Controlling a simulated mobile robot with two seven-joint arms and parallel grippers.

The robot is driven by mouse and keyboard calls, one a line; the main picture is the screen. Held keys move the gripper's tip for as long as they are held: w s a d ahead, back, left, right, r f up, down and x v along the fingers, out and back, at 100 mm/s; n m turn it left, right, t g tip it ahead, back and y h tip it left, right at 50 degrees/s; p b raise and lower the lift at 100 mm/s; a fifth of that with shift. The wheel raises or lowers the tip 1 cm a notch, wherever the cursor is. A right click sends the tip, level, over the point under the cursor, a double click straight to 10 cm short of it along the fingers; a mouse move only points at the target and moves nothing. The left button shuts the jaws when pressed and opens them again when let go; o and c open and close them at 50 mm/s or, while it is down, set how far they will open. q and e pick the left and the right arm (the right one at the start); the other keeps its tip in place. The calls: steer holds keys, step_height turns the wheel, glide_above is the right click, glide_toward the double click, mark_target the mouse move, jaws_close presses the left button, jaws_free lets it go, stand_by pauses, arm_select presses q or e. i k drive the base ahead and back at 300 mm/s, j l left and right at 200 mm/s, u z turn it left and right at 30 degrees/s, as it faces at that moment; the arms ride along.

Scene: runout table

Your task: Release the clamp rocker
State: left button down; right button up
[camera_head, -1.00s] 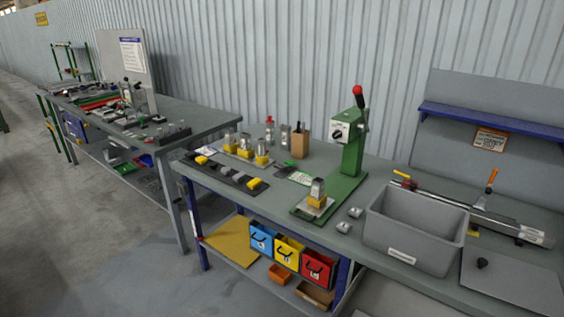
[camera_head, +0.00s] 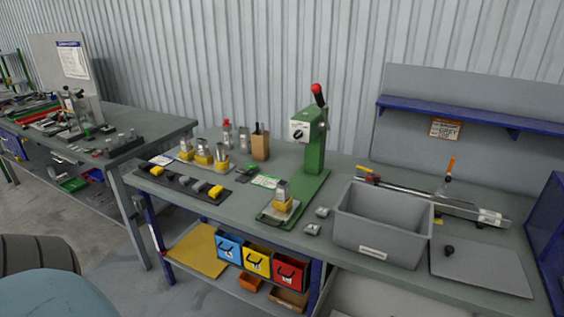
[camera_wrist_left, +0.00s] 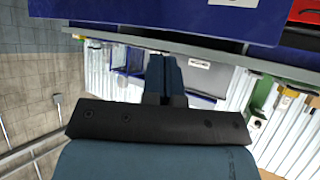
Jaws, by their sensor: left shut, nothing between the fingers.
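A long grey metal rail (camera_head: 410,194) lies at the back right of the bench. An upright orange-tipped lever (camera_head: 450,168) stands on it, and a red and yellow piece (camera_head: 365,173) is at its left end. I cannot tell which part is the clamp rocker. My left gripper (camera_wrist_left: 165,82) shows in the left wrist view with its dark fingers together and empty, touching nothing visible. Its fingers are not in the head view. My right gripper is in neither view now.
A grey bin (camera_head: 384,228) stands in front of the rail, beside a flat grey plate (camera_head: 481,268) with a black knob. A green lever press (camera_head: 314,145) stands left of the bin. A blue shelf (camera_head: 470,119) is behind. Bare floor lies at the lower left.

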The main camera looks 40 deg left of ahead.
mark_target(250, 167)
steer(key=j+z, duration=0.3)
steer(key=j, duration=0.25)
steer(key=k+j+z, duration=0.1)
steer(key=j+z, duration=0.2)
steer(key=j, duration=0.2)
steer(key=k+j+z, duration=0.1)
steer(key=j, duration=0.25)
steer(key=k+j+z, duration=0.1)
steer(key=j, duration=0.25)
steer(key=k+j+z, duration=0.1)
steer(key=j, duration=0.25)
steer(key=k+j, duration=0.1)
steer(key=j, duration=0.3)
steer(key=k+j, duration=0.15)
steer(key=j, duration=0.25)
steer(key=k+j, duration=0.1)
steer(key=j, duration=0.3)
steer(key=k+j+z, duration=0.1)
steer(key=j, duration=0.3)
steer(key=k+j, duration=0.2)
steer(key=j, duration=0.15)
steer(key=k+j, duration=0.1)
steer(key=j, duration=0.3)
steer(key=k+j, duration=0.15)
steer(key=j, duration=0.25)
